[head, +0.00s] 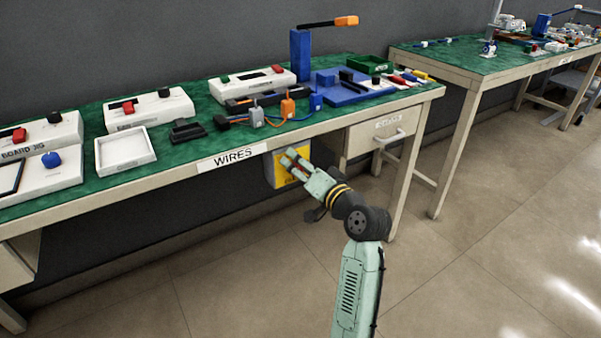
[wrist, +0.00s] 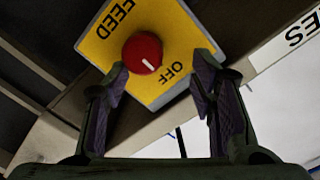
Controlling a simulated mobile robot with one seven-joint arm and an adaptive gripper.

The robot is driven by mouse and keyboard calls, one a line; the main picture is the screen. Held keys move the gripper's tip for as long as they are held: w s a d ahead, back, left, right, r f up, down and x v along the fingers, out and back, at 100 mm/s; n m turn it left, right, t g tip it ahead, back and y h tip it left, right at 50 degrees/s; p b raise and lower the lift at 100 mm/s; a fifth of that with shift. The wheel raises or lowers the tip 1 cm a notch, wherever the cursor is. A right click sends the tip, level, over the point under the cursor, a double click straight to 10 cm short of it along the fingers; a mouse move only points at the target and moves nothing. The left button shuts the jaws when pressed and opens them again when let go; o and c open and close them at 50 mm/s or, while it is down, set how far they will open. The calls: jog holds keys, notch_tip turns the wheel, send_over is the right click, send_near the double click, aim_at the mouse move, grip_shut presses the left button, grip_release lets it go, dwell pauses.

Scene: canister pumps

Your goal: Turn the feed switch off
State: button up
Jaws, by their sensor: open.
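The feed switch is a yellow-faced box (head: 288,177) under the front edge of the table in the head view, partly hidden by my gripper. In the wrist view its yellow plate (wrist: 165,82) carries the words FEED and OFF and a round red knob (wrist: 143,53). A white mark on the knob points down and to the right, toward the word OFF. My gripper (head: 291,157) is at the box; in the wrist view its two fingers (wrist: 160,80) are open, one on each side of the lower plate. The left fingertip lies close to the knob; I cannot tell whether they touch.
The green-topped table (head: 330,123) with a WIRES label (head: 232,157) lies above the switch. A drawer (head: 385,138) is to the right of my gripper. Several devices stand on the tabletop. The floor (head: 480,230) in front is clear.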

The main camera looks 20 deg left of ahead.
aim_at(293, 132)
notch_tip(293, 132, up, 8)
jog(key=shift+f, duration=0.1)
dwell(0.4)
